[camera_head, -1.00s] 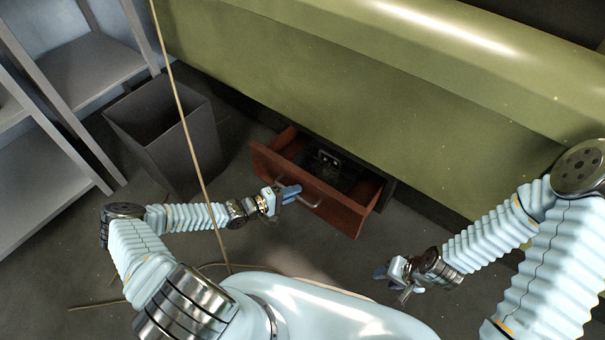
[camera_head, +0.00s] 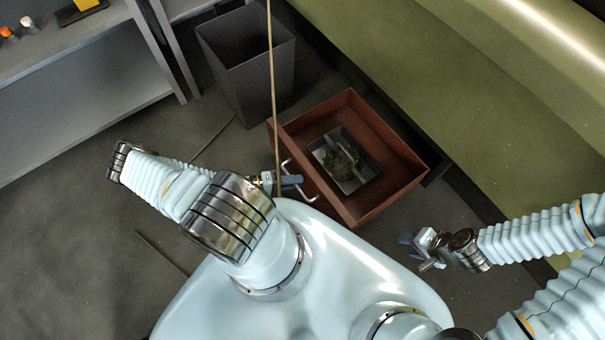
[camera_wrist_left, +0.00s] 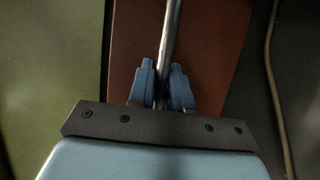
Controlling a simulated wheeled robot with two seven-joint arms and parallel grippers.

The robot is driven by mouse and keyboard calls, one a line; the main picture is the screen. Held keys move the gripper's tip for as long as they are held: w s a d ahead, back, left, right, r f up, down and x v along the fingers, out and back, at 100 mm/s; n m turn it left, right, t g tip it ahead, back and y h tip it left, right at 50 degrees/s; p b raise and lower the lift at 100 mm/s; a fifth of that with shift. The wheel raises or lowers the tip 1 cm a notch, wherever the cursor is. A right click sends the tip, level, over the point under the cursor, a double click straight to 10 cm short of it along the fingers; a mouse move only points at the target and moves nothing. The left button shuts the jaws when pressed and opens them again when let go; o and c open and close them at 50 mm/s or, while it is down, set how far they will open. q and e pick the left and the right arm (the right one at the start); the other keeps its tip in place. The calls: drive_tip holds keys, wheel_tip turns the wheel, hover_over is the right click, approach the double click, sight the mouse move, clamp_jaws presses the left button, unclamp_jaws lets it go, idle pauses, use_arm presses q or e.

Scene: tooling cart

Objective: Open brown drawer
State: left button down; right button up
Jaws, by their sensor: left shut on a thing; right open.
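The brown drawer (camera_head: 402,191) is pulled well out from under the green unit in the head view. A small grey tray (camera_head: 365,181) with a dark greenish thing in it shows inside. The drawer front carries a metal bar handle (camera_head: 287,166). My left gripper (camera_head: 290,181) is at the handle. In the left wrist view its blue fingers (camera_wrist_left: 163,88) are shut on either side of the handle bar (camera_wrist_left: 172,40), with the brown front (camera_wrist_left: 215,60) behind. My right gripper (camera_head: 414,248) is open and empty, right of the drawer and apart from it.
A dark open bin (camera_head: 250,75) stands behind the drawer's left side. Grey shelving (camera_head: 80,60) is at the upper left. A thin tan cord (camera_head: 272,80) hangs in front of the bin. The floor at left is mostly clear.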

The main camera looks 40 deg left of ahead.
use_arm(q)
drive_tip(key=shift+s+a+f, duration=0.1)
drive_tip(key=shift+s+a, duration=0.3)
drive_tip(key=shift+s, duration=0.25)
drive_tip(key=c, duration=1.4)
unclamp_jaws()
drive_tip(key=b+v, duration=0.1)
drive_tip(key=v, duration=1.2)
drive_tip(key=shift+s+a, duration=0.2)
drive_tip(key=shift+s, duration=0.15)
